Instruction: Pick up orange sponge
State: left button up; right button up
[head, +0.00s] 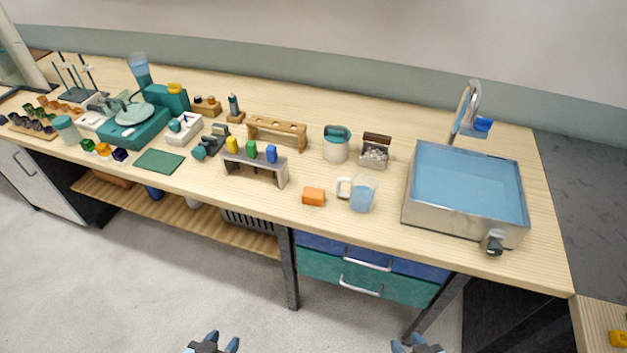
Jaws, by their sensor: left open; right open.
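The orange sponge (313,196) is a small block lying on the wooden bench top near its front edge, just left of a clear beaker with bluish contents. My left gripper (222,340) is at the bottom of the head view, open and empty. My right gripper (407,343) is at the bottom, further right, also open and empty. Both are well in front of the bench, apart from the sponge. Nothing covers the sponge.
The beaker (362,194) and a white mug (344,187) stand right of the sponge. A small rack (256,169) with coloured pieces stands to its left. A sink (466,190) is at the right. Drawers (366,267) are below the bench front.

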aim_at(311, 195)
jog(key=i+j, duration=0.25)
jog(key=i+j+z, duration=0.15)
jog(key=j+z, duration=0.25)
jog(key=i+j+z, duration=0.1)
jog(key=j+z, duration=0.25)
